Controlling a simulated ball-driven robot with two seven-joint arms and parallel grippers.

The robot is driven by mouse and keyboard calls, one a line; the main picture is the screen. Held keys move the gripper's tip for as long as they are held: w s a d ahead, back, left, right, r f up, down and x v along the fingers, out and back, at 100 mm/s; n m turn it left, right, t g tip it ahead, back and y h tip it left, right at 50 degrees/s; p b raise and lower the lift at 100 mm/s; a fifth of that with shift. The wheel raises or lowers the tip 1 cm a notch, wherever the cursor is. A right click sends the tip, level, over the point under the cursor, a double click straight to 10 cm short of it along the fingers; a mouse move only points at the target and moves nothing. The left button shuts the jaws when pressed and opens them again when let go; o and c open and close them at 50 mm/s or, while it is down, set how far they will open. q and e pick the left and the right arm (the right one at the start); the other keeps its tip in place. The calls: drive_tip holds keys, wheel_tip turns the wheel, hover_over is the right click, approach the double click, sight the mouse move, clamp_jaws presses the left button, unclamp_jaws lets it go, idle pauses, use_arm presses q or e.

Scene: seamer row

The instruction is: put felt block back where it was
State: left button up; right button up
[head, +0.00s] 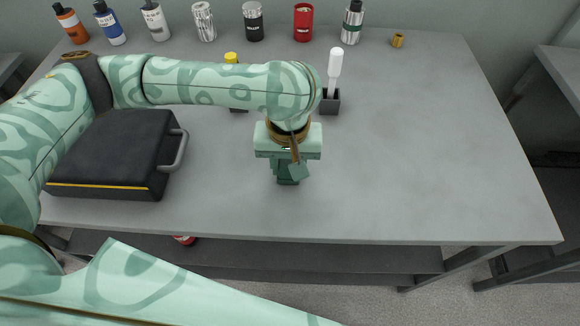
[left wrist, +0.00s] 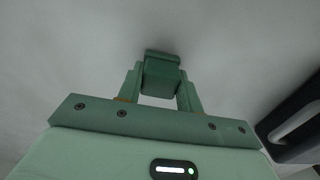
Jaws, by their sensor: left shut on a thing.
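The felt block (head: 288,181) is a small dark green piece below my left gripper (head: 288,170), over the front middle of the grey table. In the left wrist view my left gripper (left wrist: 160,92) has its two fingers shut on the sides of the felt block (left wrist: 161,76). The block's far end sticks out past the fingertips. I cannot tell whether the block touches the table top or hangs just above it. My right gripper is not in view.
A black case (head: 112,150) lies on the table (head: 430,150) at left. Bottles and cans, including a red can (head: 303,22), line the back edge. A dark holder (head: 330,103) with a white-topped tool (head: 335,65) stands behind the gripper. The table's right side is clear.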

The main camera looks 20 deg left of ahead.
sight(289, 163)
use_arm(q)
drive_tip(key=shift+w+f, duration=0.1)
drive_tip(key=shift+f, duration=0.2)
drive_tip(key=shift+p, duration=0.3)
drive_tip(key=o, duration=1)
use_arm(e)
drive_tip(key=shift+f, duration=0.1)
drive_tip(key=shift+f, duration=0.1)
use_arm(q)
wheel_tip(289, 163, up, 12)
drive_tip(key=p, duration=0.6)
drive_tip(key=shift+r+p, duration=0.1)
drive_tip(key=shift+p, duration=0.3)
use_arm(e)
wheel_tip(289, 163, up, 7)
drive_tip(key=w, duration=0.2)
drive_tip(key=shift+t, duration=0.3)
